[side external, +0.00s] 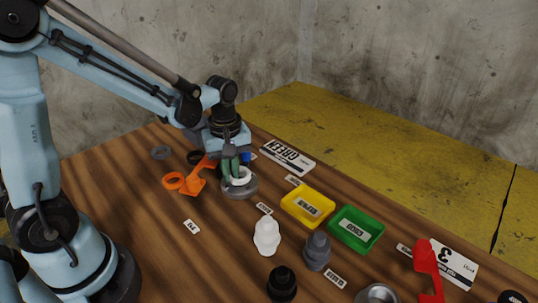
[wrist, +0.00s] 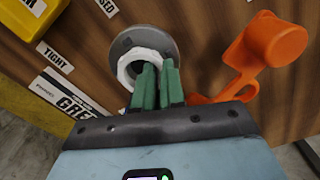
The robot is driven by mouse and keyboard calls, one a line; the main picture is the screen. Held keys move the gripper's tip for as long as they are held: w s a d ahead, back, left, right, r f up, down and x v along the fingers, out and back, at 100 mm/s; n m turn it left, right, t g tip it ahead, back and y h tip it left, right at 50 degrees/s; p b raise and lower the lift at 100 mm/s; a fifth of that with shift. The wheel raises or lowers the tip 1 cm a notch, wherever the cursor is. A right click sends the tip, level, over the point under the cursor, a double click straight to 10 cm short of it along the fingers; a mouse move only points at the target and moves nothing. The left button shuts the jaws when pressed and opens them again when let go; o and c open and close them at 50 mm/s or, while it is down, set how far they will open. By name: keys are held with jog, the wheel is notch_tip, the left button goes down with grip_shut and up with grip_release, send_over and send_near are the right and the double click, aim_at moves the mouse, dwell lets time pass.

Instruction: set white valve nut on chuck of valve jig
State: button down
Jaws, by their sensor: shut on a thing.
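The white valve nut (wrist: 126,66) is a ring held at my gripper's fingertips. My gripper (wrist: 157,82) has green fingers pointing down and is shut on the ring's near wall. The grey round chuck of the valve jig (wrist: 168,41) lies under and just beyond the nut, partly hidden by it. In the side view the nut (side external: 239,181) is over the grey round base (side external: 240,192), with my gripper (side external: 231,172) above it. I cannot tell whether nut and chuck touch.
An orange cap with a strap (wrist: 272,42) lies right of the chuck in the wrist view. A yellow tray (side external: 287,206), green tray (side external: 377,238), white valve part (side external: 267,237), grey part (side external: 317,252) and black part (side external: 282,284) stand nearer the side camera. The table's left front is mostly clear.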

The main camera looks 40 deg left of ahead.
jog(key=shift+f, duration=0.6)
dwell(1.1)
jog(key=c, duration=1.1)
grip_release()
jog(key=shift+c, duration=0.2)
jog(key=shift+s+a, duration=0.1)
jog(key=shift+c, duration=1.4)
jog(key=o, duration=0.4)
jog(key=shift+r, duration=0.5)
jog(key=shift+c, duration=0.2)
jog(key=shift+r, duration=3.6)
